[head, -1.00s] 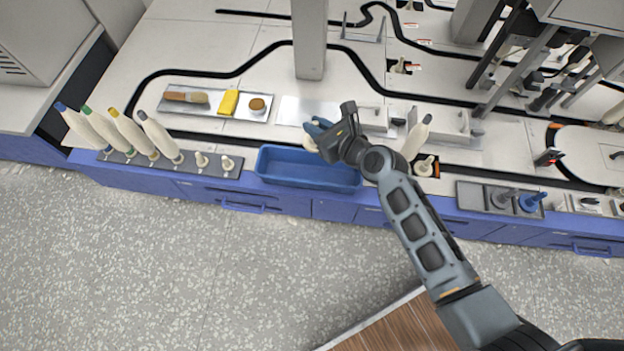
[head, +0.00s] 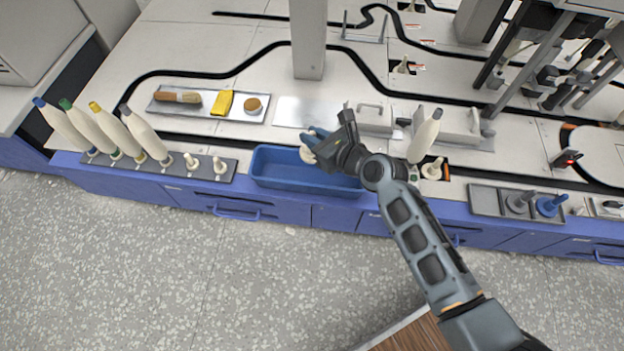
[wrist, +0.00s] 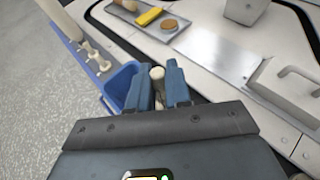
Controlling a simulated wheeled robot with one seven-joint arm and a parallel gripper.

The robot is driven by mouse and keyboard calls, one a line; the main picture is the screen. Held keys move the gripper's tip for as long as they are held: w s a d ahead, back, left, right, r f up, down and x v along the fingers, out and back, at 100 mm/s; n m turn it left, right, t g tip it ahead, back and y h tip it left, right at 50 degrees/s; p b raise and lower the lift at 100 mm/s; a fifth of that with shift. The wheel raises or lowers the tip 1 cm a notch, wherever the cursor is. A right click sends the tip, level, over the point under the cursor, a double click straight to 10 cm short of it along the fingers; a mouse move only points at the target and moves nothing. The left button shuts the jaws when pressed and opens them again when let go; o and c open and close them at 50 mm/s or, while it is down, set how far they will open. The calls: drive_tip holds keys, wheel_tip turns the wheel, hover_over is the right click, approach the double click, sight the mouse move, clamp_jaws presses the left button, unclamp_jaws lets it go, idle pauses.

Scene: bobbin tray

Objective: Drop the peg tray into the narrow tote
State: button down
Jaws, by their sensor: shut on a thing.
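My gripper (head: 314,144) is shut on a small cream peg piece (head: 308,155), seemingly the peg tray. Its rounded cream end (wrist: 157,73) shows between the two blue fingers in the wrist view; the rest is hidden by the fingers and gripper body. The narrow tote is a long blue open bin (head: 280,184) at the front edge of the bench. In the head view the held piece overlaps the tote's back right part; its height above the rim is hard to tell. The tote (wrist: 122,82) also shows left of the fingers in the wrist view.
A dark strip (head: 230,176) with several bobbins and short pegs lies left of the tote. A tray (head: 160,107) with a brush, yellow block and round piece lies behind. A metal plate (head: 290,112) and handled box (head: 372,118) sit behind the gripper. Another bobbin (head: 424,138) stands right.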

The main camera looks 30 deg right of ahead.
drive_tip(key=c, duration=1)
unclamp_jaws()
drive_tip(key=p+v, duration=0.2)
drive_tip(key=v, duration=0.5)
drive_tip(key=shift+s+d, duration=0.1)
drive_tip(key=shift+s, duration=0.25)
